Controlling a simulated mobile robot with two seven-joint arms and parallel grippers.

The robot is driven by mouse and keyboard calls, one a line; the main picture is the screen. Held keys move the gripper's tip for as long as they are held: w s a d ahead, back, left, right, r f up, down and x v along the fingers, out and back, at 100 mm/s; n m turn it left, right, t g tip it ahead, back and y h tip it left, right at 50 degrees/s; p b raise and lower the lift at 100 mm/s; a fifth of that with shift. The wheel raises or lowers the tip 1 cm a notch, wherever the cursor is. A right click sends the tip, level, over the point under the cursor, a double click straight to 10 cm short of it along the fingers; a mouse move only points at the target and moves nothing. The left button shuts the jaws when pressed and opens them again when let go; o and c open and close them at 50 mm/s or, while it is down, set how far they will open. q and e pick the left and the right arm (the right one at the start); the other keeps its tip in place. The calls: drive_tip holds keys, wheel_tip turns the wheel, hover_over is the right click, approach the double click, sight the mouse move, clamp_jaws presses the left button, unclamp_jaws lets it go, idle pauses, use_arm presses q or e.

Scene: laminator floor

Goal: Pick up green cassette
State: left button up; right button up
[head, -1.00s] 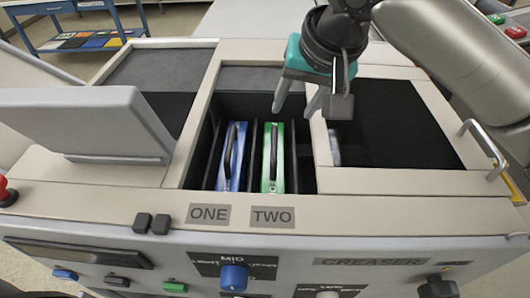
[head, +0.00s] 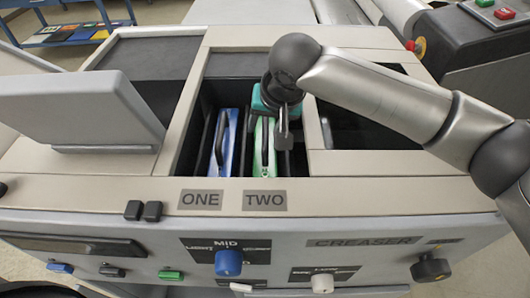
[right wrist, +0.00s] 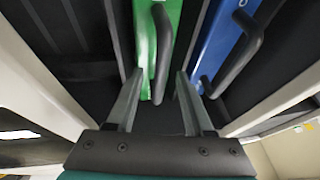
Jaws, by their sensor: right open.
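The green cassette (head: 258,163) stands in the slot above the label TWO, with a black handle (head: 265,140) along its top. My right gripper (head: 267,108), with teal parts, is over the far end of the cassette and hides it there. In the right wrist view the gripper (right wrist: 160,80) is open. The green cassette (right wrist: 146,30) and its handle (right wrist: 161,50) show between the two fingertips, with no visible grip on them. I cannot tell how far the fingers reach down beside the handle. My left gripper is not in view.
A blue cassette (head: 226,150) stands in slot ONE, close on the left; it also shows in the right wrist view (right wrist: 213,45). Dark dividers and the bay's pale rim (head: 190,125) surround both. A raised grey panel (head: 75,115) stands at left.

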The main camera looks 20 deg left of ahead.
drive_tip(key=shift+w+f, duration=0.15)
drive_tip(key=shift+f, duration=0.2)
drive_tip(key=shift+c, duration=0.2)
clamp_jaws()
drive_tip(key=shift+r, duration=0.15)
idle(0.9)
